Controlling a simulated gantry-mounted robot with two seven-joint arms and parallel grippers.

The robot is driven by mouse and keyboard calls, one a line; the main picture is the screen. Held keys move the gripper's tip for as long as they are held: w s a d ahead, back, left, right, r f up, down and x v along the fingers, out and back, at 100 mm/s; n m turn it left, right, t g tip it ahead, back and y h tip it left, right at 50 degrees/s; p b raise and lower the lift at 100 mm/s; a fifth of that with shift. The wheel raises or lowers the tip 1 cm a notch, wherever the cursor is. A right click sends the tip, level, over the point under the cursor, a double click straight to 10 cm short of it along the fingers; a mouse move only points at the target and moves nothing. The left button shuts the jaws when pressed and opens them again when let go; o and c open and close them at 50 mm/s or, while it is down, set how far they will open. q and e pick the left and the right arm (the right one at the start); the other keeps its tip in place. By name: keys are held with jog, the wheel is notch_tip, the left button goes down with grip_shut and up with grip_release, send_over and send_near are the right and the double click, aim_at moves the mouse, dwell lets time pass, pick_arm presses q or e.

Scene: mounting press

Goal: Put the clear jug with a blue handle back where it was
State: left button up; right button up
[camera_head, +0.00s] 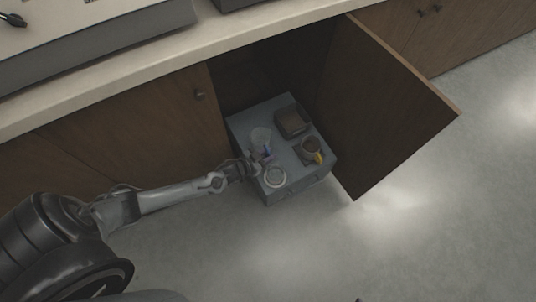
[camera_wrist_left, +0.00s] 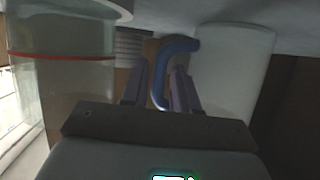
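The clear jug (camera_head: 260,138) stands on top of a grey-blue drawer box (camera_head: 290,160) at the open cabinet. In the left wrist view its pale body (camera_wrist_left: 235,75) is right of the fingers, with the blue handle (camera_wrist_left: 180,47) curving towards them. My left gripper (camera_head: 256,162) is at the jug's near side. In the wrist view, its two fingers (camera_wrist_left: 160,85) lie on either side of the handle; whether they press on it is not clear. My right gripper is not in view.
A round white-rimmed container (camera_head: 275,177) is close to my gripper. A brown box (camera_head: 292,122) and a brown mug with a yellow handle (camera_head: 311,146) share the top. The open cabinet door (camera_head: 385,105) bounds the right side. A clear cylinder with a red line (camera_wrist_left: 60,75) is left in the wrist view.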

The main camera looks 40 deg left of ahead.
pick_arm(q)
jog(key=shift+o, duration=0.9)
jog(key=shift+r, duration=0.1)
jog(key=shift+s+r, duration=0.1)
jog(key=p+v, duration=0.6)
jog(key=v, duration=0.4)
jog(key=s+d+r+n+g+y, duration=0.2)
jog(key=s+d+r+g, duration=0.25)
jog(key=d+r, duration=0.55)
jog(key=s+d+r+m+g, duration=0.1)
jog(key=s+r+g, duration=0.4)
jog(key=s+r, duration=0.4)
jog(key=shift+r, duration=1)
